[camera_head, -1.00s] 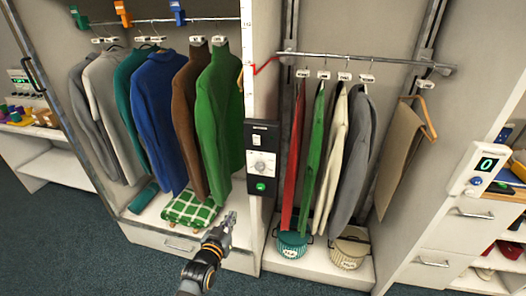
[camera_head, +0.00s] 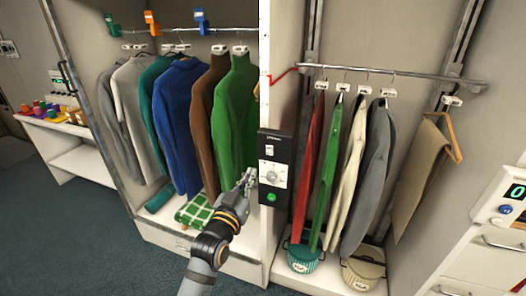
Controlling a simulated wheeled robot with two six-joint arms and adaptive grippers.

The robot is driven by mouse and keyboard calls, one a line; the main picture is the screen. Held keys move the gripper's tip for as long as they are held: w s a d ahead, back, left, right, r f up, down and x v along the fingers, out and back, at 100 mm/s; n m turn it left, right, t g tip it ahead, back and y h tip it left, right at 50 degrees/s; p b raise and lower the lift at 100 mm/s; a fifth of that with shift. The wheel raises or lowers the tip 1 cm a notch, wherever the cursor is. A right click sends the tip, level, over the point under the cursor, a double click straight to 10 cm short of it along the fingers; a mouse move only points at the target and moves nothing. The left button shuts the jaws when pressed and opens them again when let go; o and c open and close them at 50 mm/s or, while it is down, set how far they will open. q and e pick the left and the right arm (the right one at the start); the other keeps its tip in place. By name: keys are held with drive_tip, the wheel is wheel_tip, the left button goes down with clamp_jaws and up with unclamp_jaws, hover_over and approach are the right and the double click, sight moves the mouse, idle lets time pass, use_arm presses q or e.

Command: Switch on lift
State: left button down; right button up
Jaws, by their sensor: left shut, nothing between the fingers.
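The black control panel (camera_head: 282,183) is on the front of the divider between the two wardrobe bays. It carries a small white switch (camera_head: 269,149) at the top, a white dial (camera_head: 271,175) and a green button (camera_head: 271,197). The switch's position is too small to tell. My left gripper (camera_head: 249,176) is shut and empty, just left of the panel at about dial height, apparently apart from it. The lift rail (camera_head: 390,72) crosses the right bay between upright tracks, with several garments hanging from it. My right gripper is not in view.
Several garments, including a green sweater (camera_head: 236,115), hang in the left bay behind my gripper. A checked green cloth (camera_head: 194,212) lies on its floor. A teal basket (camera_head: 303,258) and a beige basket (camera_head: 362,268) stand in the right bay. A white unit (camera_head: 505,205) with a display is at right.

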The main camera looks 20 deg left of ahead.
sight(266, 146)
use_arm(q)
drive_tip(key=w, duration=0.3)
drive_tip(key=w+r+p, duration=0.1)
drive_tip(key=w, duration=0.3)
drive_tip(key=w+p, duration=0.1)
drive_tip(key=w, duration=0.3)
drive_tip(key=shift+d+r, duration=0.15)
drive_tip(key=shift+r, duration=0.2)
drive_tip(key=shift+r+p, duration=0.25)
drive_tip(key=shift+p, duration=0.3)
drive_tip(key=shift+w+f+g+p, duration=0.1)
drive_tip(key=shift+w+g+p, duration=0.25)
drive_tip(key=shift+p, duration=0.45)
drive_tip(key=shift+s, duration=0.15)
